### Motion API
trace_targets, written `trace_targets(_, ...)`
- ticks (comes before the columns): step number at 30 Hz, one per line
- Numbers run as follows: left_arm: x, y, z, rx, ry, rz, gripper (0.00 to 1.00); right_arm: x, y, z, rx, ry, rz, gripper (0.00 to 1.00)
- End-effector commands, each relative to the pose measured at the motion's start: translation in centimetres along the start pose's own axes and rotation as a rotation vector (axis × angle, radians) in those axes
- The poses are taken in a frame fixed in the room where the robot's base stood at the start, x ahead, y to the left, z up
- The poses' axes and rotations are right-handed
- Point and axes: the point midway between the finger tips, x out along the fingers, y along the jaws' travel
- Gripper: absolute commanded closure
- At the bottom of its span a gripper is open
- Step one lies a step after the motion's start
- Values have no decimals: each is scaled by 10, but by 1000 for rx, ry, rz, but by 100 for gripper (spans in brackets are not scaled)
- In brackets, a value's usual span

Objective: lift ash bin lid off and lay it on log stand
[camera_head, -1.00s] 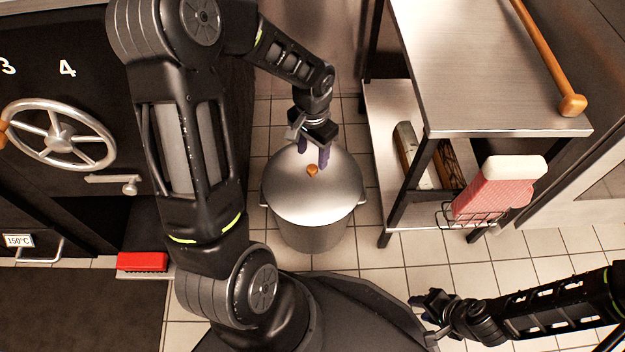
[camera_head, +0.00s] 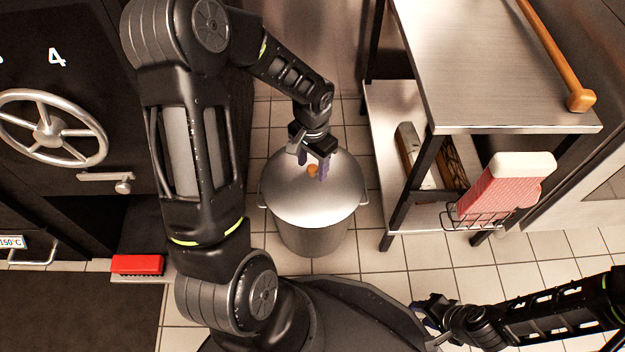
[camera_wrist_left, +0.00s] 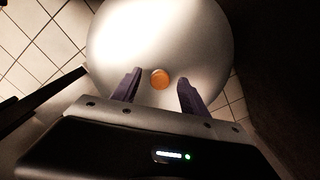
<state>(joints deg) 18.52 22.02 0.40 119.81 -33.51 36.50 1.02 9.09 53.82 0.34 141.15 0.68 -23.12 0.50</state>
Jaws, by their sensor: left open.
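The ash bin (camera_head: 312,240) is a round metal bin standing on the tiled floor, with its lid (camera_head: 325,205) on top. The lid has a small orange-brown knob (camera_head: 312,171) at its middle. My left gripper (camera_head: 312,170) is open above the lid, with its fingers at either side of the knob in the picture. In the left wrist view the knob (camera_wrist_left: 160,79) shows between and slightly beyond the two purple fingertips, not gripped. The log stand (camera_head: 515,95) is a metal-topped table at the right, with logs on its lower shelf. My right gripper (camera_head: 428,308) is at lower right, far from the bin.
A wooden-handled tool (camera_head: 550,50) lies along the stand's right side. A wire basket (camera_head: 475,215) with a pink and white item (camera_head: 500,185) hangs on its front. A red brush (camera_head: 138,264) sits at the left, below the wheel-handled oven (camera_head: 50,128). The stand's top is otherwise clear.

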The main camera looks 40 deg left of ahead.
Motion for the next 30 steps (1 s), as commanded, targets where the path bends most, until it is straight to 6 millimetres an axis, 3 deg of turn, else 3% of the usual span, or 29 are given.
trace_targets(11, 0, 0, 0, 0, 0, 0, 48, 0, 0, 0, 0, 0, 0, 64)
trace_targets(30, 0, 0, 0, 0, 0, 0, 100, 0, 0, 0, 0, 0, 0, 64)
